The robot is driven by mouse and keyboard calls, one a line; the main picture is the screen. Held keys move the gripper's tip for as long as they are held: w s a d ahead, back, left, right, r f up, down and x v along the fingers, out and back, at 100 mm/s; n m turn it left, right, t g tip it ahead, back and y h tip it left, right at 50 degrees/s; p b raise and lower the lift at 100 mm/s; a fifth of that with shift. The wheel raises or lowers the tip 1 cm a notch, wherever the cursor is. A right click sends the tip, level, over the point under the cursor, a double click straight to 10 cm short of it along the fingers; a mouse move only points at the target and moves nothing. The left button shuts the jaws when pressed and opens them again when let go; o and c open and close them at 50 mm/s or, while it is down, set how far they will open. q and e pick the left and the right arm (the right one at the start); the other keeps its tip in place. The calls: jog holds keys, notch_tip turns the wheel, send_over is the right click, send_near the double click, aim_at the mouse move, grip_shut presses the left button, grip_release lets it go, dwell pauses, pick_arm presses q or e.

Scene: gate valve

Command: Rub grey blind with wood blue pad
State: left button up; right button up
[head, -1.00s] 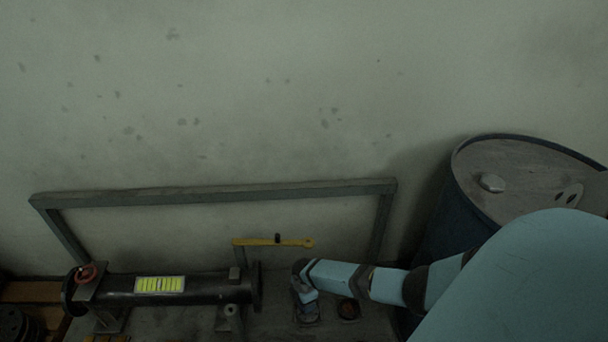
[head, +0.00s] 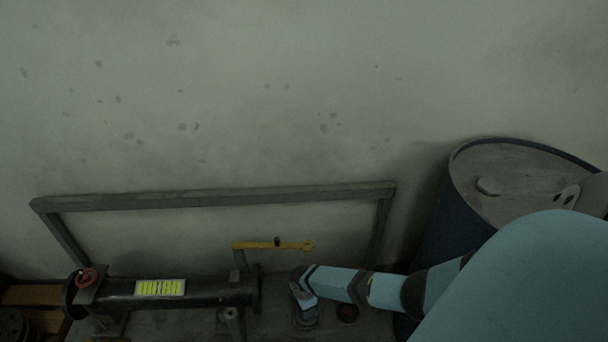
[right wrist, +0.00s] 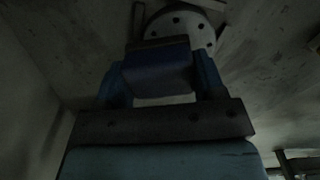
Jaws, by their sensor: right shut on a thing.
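In the right wrist view my right gripper (right wrist: 160,80) is shut on a dark blue block, the wood blue pad (right wrist: 158,62). Its wooden part cannot be made out in the dim light. The grey blind (right wrist: 203,35), a round pale disc with several holes, shows just beyond the pad, which covers part of it. I cannot tell whether the pad touches it. In the head view my right gripper (head: 304,312) points down at the bench right of the black pipe; the pad and blind cannot be made out there. My left gripper is not in view.
The black pipe (head: 210,292) with a yellow lever (head: 275,245) and red handwheel (head: 86,277) lies left of my right gripper. A small dark round piece (head: 347,312) is close on its right. A grey frame (head: 215,196) stands behind; a blue drum (head: 440,235) stands right.

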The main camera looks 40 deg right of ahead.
jog(key=shift+w+d+f+b, duration=0.3)
jog(key=shift+w+d, duration=0.15)
jog(key=shift+d, duration=0.15)
jog(key=shift+c, duration=0.3)
notch_tip(320, 180, up, 6)
jog(key=p, duration=0.6)
jog(key=shift+r, duration=0.1)
notch_tip(320, 180, up, 3)
jog(key=p, duration=0.3)
jog(key=shift+r, duration=0.1)
